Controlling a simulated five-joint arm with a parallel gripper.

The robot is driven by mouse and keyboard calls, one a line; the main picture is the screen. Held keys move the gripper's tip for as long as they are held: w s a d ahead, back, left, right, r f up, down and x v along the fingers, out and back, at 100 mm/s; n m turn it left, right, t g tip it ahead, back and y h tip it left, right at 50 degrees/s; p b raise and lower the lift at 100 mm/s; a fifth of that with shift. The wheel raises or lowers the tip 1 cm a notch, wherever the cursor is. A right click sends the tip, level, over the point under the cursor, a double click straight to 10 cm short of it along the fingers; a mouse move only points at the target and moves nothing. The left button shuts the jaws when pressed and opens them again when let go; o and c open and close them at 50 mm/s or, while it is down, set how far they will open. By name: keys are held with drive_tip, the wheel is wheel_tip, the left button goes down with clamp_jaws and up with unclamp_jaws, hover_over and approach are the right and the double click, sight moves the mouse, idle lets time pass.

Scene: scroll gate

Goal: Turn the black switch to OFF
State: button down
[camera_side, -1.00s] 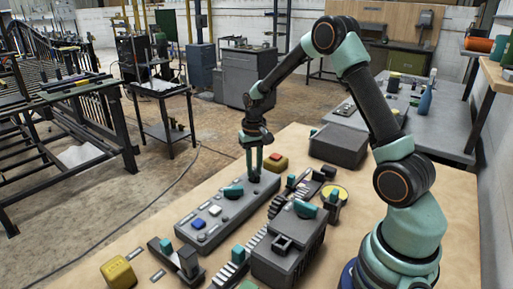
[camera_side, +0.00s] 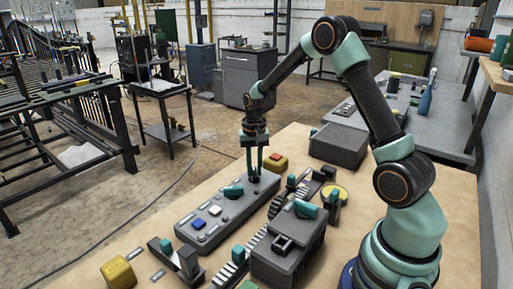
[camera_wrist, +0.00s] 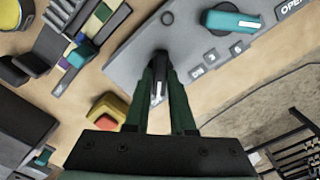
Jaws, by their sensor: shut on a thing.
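The black switch (camera_wrist: 157,90) is a small dark knob with a pale mark, near one end of the grey control panel (camera_wrist: 135,55). My gripper (camera_wrist: 160,70) points down over it, with its two green fingers on either side of the knob, shut on it. In the side view my gripper (camera_side: 256,178) is at the far right end of the panel (camera_side: 186,225), and the fingers mostly hide the switch. I cannot read an ON or OFF mark by the switch.
A yellow box with a red button (camera_side: 275,163) stands close beside my gripper. A grey box (camera_side: 288,255) and a toothed rack (camera_side: 230,271) are nearer.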

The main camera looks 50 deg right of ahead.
drive_tip(key=c, duration=0.8)
unclamp_jaws()
drive_tip(key=shift+o, duration=0.2)
wheel_tip(320, 180, up, 12)
drive_tip(key=shift+r, duration=0.2)
drive_tip(key=s+a+r+n+t, duration=0.2)
drive_tip(key=s+a+r+n, duration=0.1)
drive_tip(key=s+a, duration=0.4)
drive_tip(key=s+a+r+n+t, duration=0.3)
drive_tip(key=s+a+n, duration=0.3)
drive_tip(key=s+a, duration=0.1)
drive_tip(key=shift+s+a+r+t, duration=0.15)
drive_tip(key=shift+s+r+t, duration=0.1)
drive_tip(key=shift+s+t, duration=0.1)
